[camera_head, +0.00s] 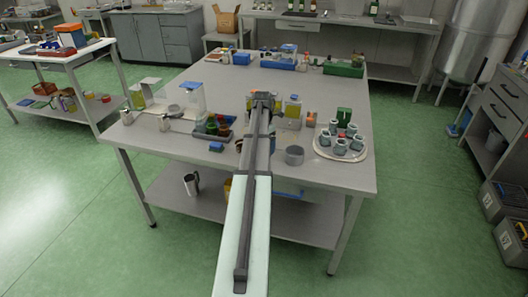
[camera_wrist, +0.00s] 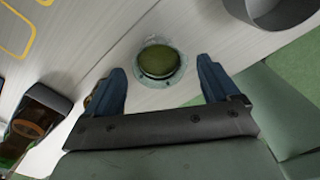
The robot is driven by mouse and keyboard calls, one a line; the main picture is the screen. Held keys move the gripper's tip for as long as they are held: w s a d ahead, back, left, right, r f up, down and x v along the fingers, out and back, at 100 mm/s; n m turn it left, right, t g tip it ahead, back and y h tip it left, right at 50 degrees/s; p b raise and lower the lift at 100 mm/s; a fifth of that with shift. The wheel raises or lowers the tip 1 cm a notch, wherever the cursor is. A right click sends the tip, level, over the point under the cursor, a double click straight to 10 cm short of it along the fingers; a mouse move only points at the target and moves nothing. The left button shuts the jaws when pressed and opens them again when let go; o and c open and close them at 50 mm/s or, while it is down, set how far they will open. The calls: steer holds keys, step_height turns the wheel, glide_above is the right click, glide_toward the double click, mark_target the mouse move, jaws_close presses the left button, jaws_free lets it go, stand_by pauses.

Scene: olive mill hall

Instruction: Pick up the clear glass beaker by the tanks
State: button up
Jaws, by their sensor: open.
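In the wrist view, a small round vessel with a clear-looking rim and dark green inside (camera_wrist: 160,62) stands on the pale tabletop. It lies ahead of and between the two blue fingers of my gripper (camera_wrist: 160,85), apart from both. The fingers are spread wide with nothing held. I cannot tell for sure whether this vessel is the clear glass beaker. In the head view, my gripper (camera_head: 263,99) is above the middle of the steel table (camera_head: 330,180), and my arm hides what is under it. A large steel tank (camera_head: 478,40) stands at the back right.
A grey cylinder (camera_head: 294,155) and a round tray (camera_head: 341,154) with several jars are right of my arm. A dark tray (camera_head: 213,132) with coloured items is left. Blue (camera_head: 278,62) and green (camera_head: 343,68) bins sit at the far edge.

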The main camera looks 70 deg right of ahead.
steer(key=shift+f, duration=1.35)
steer(key=c, duration=1.2)
steer(key=shift+r, duration=0.1)
steer(key=shift+r, duration=0.15)
